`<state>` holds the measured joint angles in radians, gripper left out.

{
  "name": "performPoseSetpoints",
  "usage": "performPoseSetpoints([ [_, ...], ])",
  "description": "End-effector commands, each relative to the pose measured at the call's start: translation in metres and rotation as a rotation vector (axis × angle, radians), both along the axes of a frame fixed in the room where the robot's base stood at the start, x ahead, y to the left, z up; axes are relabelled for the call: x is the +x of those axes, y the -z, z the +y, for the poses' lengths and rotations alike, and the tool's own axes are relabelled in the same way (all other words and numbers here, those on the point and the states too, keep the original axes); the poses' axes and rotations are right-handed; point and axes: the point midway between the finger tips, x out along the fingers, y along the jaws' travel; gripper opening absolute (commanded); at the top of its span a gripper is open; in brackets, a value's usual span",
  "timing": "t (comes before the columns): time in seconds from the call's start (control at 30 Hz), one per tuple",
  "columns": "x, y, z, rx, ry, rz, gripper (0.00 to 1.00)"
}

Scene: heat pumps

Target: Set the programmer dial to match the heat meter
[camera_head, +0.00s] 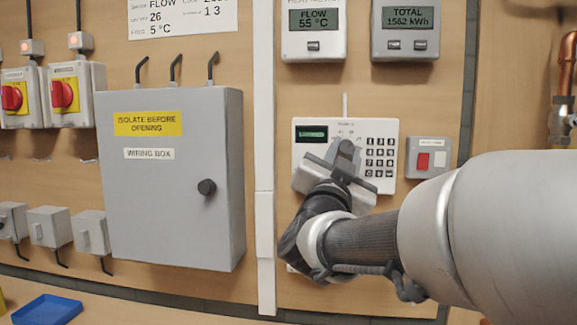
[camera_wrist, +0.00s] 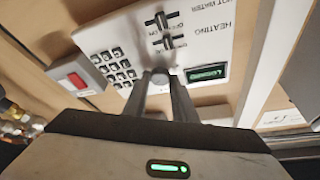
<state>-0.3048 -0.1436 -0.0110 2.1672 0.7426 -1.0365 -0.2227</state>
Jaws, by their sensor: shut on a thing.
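The programmer (camera_head: 305,151) is a white wall panel with a small green display at its left and a black keypad at its right. In the wrist view the programmer (camera_wrist: 119,41) appears upside down, with two slide switches and the words HOT WATER and HEATING. My gripper (camera_head: 344,157) covers its lower middle. In the wrist view my gripper (camera_wrist: 162,80) is shut on the round dial (camera_wrist: 160,73), which is mostly hidden; its setting cannot be read. Above, one meter (camera_head: 313,41) reads FLOW 55 °C, and the heat meter (camera_head: 405,43) to its right reads TOTAL 1562 kWh.
A grey wiring box (camera_head: 175,220) stands left of a white vertical trunking (camera_head: 265,180). A red-and-white switch (camera_head: 428,158) sits close right of the programmer. Red rotary isolators (camera_head: 65,95) are far left. A blue tray (camera_head: 47,309) lies at bottom left.

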Motion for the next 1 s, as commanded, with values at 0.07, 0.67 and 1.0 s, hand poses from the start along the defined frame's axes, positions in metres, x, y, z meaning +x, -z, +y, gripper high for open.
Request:
performPoseSetpoints([
  [0.07,0.0,0.0,0.001,0.01,-0.002,0.0,0.02],
  [0.67,0.0,0.0,0.0,0.007,-0.001,0.002,0.43],
  [1.0,-0.04,0.016,0.017,0.008,-0.005,0.001,0.43],
])
